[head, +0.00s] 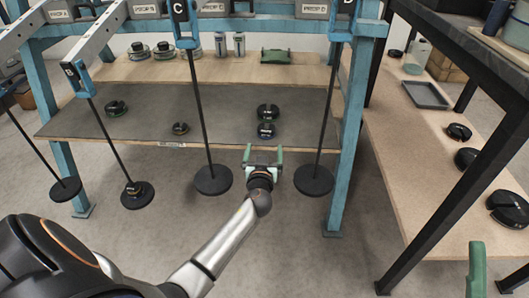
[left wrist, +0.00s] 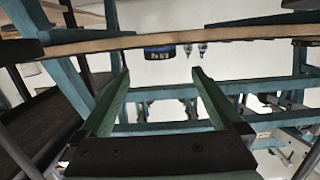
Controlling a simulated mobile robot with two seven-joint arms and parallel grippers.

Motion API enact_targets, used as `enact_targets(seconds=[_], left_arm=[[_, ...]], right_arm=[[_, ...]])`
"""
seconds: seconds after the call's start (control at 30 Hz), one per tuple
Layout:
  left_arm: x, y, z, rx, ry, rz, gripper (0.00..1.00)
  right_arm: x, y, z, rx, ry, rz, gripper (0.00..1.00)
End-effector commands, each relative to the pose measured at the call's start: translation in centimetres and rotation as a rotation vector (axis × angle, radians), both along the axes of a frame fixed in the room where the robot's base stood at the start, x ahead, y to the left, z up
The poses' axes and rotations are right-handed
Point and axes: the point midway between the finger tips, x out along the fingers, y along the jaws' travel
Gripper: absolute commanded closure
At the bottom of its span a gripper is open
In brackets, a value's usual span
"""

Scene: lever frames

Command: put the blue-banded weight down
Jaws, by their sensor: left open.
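The blue-banded weight (head: 266,131), a dark disc with a blue band, sits on the grey lower shelf (head: 225,128) close to its front edge. My left gripper (head: 263,156) is open and empty in front of that edge, just short of the weight and apart from it. In the left wrist view the blue-banded weight (left wrist: 160,53) shows beyond and between the open fingertips (left wrist: 160,72), against the shelf edge; that view looks upside down. One green finger of my right gripper (head: 476,270) shows at the bottom right; its jaw opening cannot be seen.
A dark weight (head: 268,111) sits right behind. Hanging rods with discs flank my left gripper: one disc (head: 213,180) left, another (head: 314,180) right. Smaller weights (head: 117,107) (head: 180,128) lie farther left on the shelf. A wooden bench (head: 405,185) stands right.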

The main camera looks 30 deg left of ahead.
Motion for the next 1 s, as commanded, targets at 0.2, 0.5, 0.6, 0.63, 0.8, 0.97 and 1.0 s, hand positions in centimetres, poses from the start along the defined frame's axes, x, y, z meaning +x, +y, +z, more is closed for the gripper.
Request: enact_targets(seconds=[0.2,0.5,0.6,0.63,0.8,0.97,1.0], left_arm=[[-0.5,-2.4,1.4,0.04,-0.014,-0.124,0.0],[-10.0,-18.2,13.4,0.289,-0.324,-0.734,0.0],[-15.7,-22.2,19.1,0.358,-0.517,-0.86,0.0],[-17.4,-23.0,20.7,0.371,-0.573,-0.884,0.0],[-24.5,-24.8,27.6,0.408,-0.824,-0.923,0.0],[-26.9,-24.9,29.9,0.416,-0.911,-0.913,0.0],[-27.0,-24.8,30.0,0.415,-0.916,-0.913,0.0]], right_arm=[[0.0,0.0,0.0,0.0,0.0,0.0,0.09],[0.0,0.0,0.0,0.003,0.0,-0.001,0.09],[0.0,0.0,0.0,0.004,0.0,0.0,0.09],[0.0,0.0,0.0,0.004,0.0,-0.001,0.09],[0.0,0.0,0.1,0.004,0.0,-0.001,0.09],[0.0,0.0,0.1,0.005,-0.001,-0.001,0.09],[0.0,0.0,0.1,0.005,-0.001,-0.001,0.09]])
